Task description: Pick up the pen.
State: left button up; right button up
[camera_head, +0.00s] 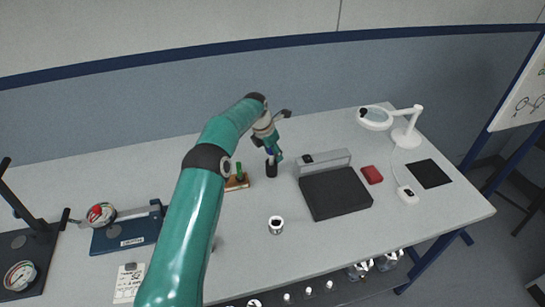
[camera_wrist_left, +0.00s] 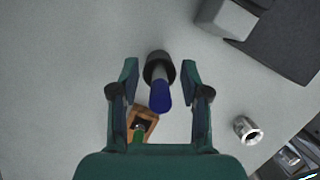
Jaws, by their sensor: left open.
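The blue pen (camera_wrist_left: 160,97) stands upright in a black cylindrical holder (camera_wrist_left: 157,64), seen from above in the left wrist view. In the head view the dark holder (camera_head: 271,170) stands on the table, with the pen mostly hidden by my gripper. My left gripper (camera_head: 276,157) is above the holder in the head view. In the left wrist view its two fingers (camera_wrist_left: 159,70) are apart, with the pen between them and clear space on both sides. My right gripper is not in view.
An orange-brown block with a green handle (camera_head: 238,180) stands left of the holder. A dark plate with a grey bracket (camera_head: 335,192) lies to the right. A metal ring (camera_head: 276,225) stands in front. A white magnifier lamp (camera_head: 406,134) and a red block (camera_head: 372,175) are further right.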

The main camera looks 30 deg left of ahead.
pick_arm(q)
jog(key=shift+f, duration=0.1)
jog(key=c, duration=0.8)
grip_shut()
